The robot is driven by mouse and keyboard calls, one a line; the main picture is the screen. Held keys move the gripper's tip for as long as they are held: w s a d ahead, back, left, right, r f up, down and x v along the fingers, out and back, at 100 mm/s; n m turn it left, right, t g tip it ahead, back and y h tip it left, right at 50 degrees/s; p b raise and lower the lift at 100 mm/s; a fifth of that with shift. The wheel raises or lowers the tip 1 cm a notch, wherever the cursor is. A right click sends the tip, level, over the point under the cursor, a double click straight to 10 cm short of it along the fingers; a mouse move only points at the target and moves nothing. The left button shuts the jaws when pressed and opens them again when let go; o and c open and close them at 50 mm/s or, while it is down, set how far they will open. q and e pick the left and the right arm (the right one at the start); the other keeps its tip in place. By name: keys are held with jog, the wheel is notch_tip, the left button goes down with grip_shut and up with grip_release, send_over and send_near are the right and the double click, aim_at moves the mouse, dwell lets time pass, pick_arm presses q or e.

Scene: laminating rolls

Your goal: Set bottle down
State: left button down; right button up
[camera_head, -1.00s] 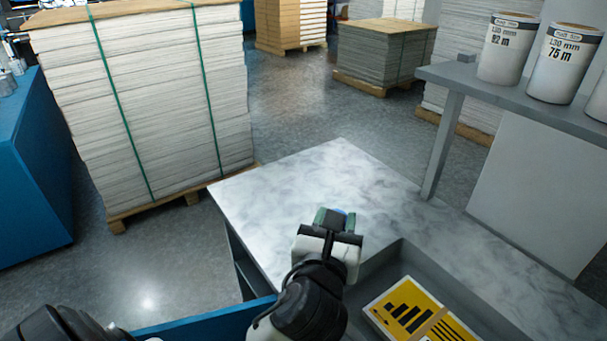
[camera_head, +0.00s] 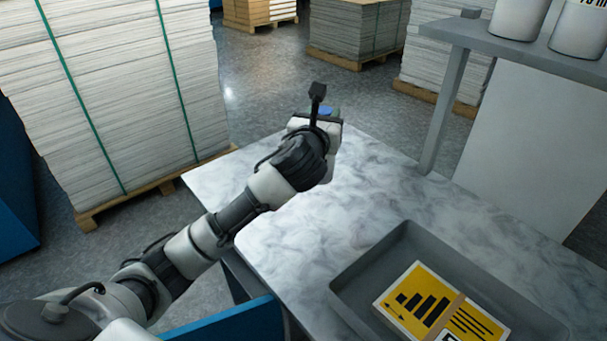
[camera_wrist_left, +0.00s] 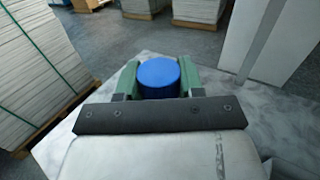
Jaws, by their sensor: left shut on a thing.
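A bottle with a round blue cap (camera_wrist_left: 159,77) is between the green fingers of my left gripper (camera_wrist_left: 158,82) in the left wrist view. The fingers are shut on it from both sides. In the head view, only a bit of the blue cap (camera_head: 326,111) shows beyond my left gripper (camera_head: 322,114). The gripper is over the far end of the marbled table (camera_head: 330,215). The wrist hides the bottle's body, so I cannot tell whether its base touches the table. My right gripper is not in view.
A grey tray (camera_head: 352,268) holding yellow-and-black cards (camera_head: 425,303) sits on the table's near right. A grey shelf (camera_head: 470,37) with white rolls (camera_head: 583,28) stands at right. Strapped paper stacks (camera_head: 130,90) stand beyond the table. The table's middle is clear.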

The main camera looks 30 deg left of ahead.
pick_arm(q)
jog(key=shift+w+a+r, duration=0.2)
jog(key=shift+w+a, duration=0.15)
jog(key=shift+a+f, duration=0.1)
jog(key=shift+a, duration=0.2)
jog(key=s+a+f+p, duration=0.1)
jog(key=a+f, duration=0.9)
jog(key=a, duration=0.1)
jog(key=shift+s+f, duration=0.2)
jog(key=shift+f, duration=0.15)
jog(key=c, duration=1.1)
grip_release()
jog(key=shift+f, duration=0.2)
jog(key=o, duration=0.4)
